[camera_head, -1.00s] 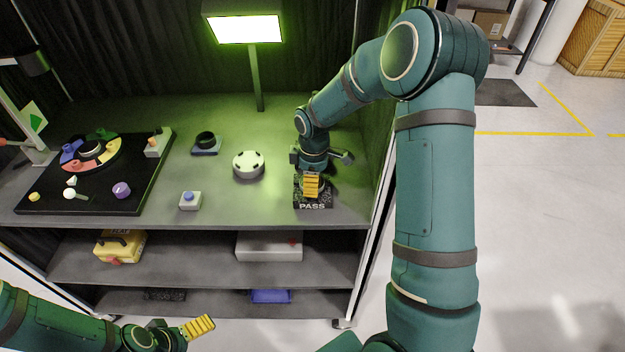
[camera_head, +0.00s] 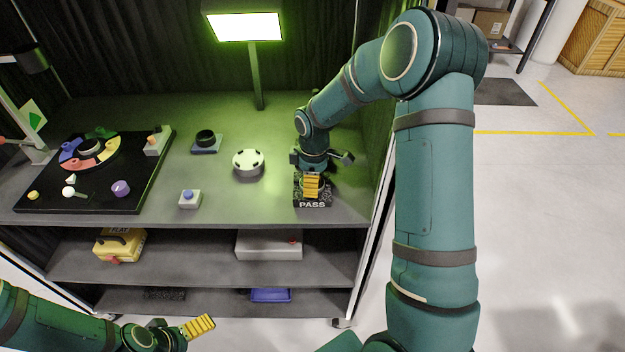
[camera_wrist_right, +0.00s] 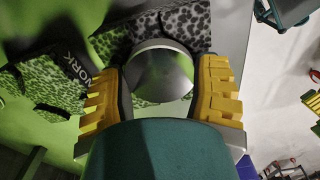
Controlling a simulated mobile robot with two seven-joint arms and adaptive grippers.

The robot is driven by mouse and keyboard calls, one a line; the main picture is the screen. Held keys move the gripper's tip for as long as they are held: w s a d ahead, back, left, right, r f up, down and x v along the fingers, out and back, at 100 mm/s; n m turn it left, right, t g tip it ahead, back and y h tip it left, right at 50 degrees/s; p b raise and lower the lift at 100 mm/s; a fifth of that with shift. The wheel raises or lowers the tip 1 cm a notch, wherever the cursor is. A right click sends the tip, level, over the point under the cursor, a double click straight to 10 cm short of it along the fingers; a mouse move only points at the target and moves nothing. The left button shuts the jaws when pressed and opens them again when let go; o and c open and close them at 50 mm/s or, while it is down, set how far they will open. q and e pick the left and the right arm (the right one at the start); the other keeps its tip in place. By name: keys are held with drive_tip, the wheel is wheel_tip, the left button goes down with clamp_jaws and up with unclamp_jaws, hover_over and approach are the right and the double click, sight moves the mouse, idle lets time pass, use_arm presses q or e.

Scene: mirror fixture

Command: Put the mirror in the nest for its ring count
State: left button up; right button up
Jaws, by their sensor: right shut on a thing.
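The mirror (camera_wrist_right: 160,72) is a round silver disc in the right wrist view. My right gripper (camera_head: 312,186) is shut on it, with a yellow finger on each side of the disc. The gripper is at a speckled foam block marked PASS (camera_head: 313,205), at the right front of the bench. Speckled foam (camera_wrist_right: 180,25) shows just behind the mirror in the right wrist view; I cannot tell whether they touch. The mirror is hidden by the gripper in the head view. My left gripper (camera_head: 198,327) is low at the front, away from the bench; its opening is unclear.
On the bench are a white round fixture (camera_head: 248,162), a dark ring on a base (camera_head: 206,141), a blue-button box (camera_head: 190,199) and a black board (camera_head: 100,203). A lit lamp (camera_head: 245,27) stands behind.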

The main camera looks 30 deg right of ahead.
drive_tip(key=shift+f, duration=0.15)
idle(0.8)
drive_tip(key=o, duration=1.2)
drive_tip(key=shift+o, duration=0.2)
drive_tip(key=shift+r+p, duration=1)
drive_tip(key=shift+r, duration=0.5)
drive_tip(key=shift+o, duration=0.5)
drive_tip(key=shift+r+p, duration=1.45)
drive_tip(key=shift+r, duration=0.55)
